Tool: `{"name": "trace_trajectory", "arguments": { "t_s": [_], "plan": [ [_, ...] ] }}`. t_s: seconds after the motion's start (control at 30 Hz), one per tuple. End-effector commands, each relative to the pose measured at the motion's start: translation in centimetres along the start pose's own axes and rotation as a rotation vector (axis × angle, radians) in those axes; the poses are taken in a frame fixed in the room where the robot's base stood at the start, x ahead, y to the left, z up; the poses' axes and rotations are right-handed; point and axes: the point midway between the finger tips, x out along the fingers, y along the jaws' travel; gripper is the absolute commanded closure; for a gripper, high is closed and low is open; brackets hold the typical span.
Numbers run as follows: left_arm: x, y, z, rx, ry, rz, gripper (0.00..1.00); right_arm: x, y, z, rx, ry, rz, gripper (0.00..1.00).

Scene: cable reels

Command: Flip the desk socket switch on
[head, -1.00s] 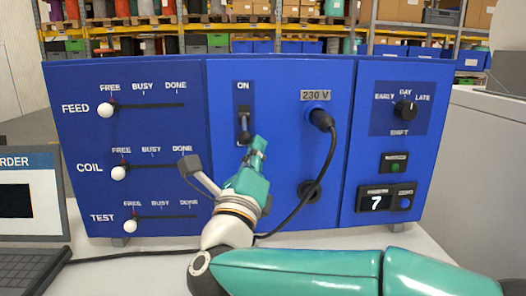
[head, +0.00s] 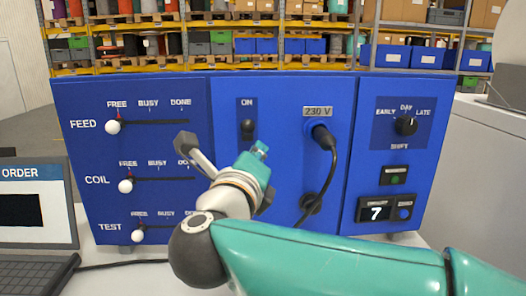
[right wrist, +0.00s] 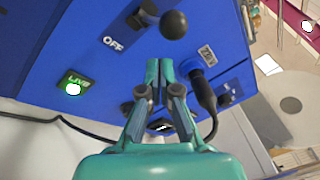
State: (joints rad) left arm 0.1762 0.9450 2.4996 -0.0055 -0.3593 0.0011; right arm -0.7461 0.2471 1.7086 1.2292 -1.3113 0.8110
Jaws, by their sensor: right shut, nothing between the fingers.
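The desk socket switch (head: 247,127) is a black lever with a round knob on the blue panel, under the label ON. Its knob stands up toward ON. In the right wrist view the switch knob (right wrist: 173,25) is beyond my fingertips, with the label OFF (right wrist: 114,42) beside it. My right gripper (head: 260,150) is below and slightly right of the switch, apart from it. Its fingers (right wrist: 158,72) are shut and empty. A lit green LIVE lamp (right wrist: 73,88) shows in the right wrist view. My left gripper is not in view.
A black plug (head: 321,133) with a hanging cable is right of my right gripper. Three sliders with white knobs (head: 113,127) are at left, and a shift dial (head: 406,126) is at right. A laptop (head: 38,215) stands at the left front.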

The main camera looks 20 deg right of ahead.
Motion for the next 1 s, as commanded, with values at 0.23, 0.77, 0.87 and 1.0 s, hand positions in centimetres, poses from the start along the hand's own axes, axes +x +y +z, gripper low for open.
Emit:
{"name": "trace_trajectory", "arguments": {
  "t_s": [0.23,0.77,0.87,1.0],
  "plan": [
    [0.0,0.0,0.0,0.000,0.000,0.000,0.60,-4.8,0.0,0.1,0.000,-0.004,0.003,1.00],
    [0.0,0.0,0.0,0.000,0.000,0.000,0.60,-11.0,0.0,-0.2,-0.002,0.001,0.001,1.00],
    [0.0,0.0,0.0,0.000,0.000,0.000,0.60,-11.0,0.0,-0.2,-0.002,0.002,0.001,1.00],
    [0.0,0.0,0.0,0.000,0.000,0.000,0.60,-11.0,0.0,-0.2,-0.002,0.002,0.001,1.00]
  ]
}}
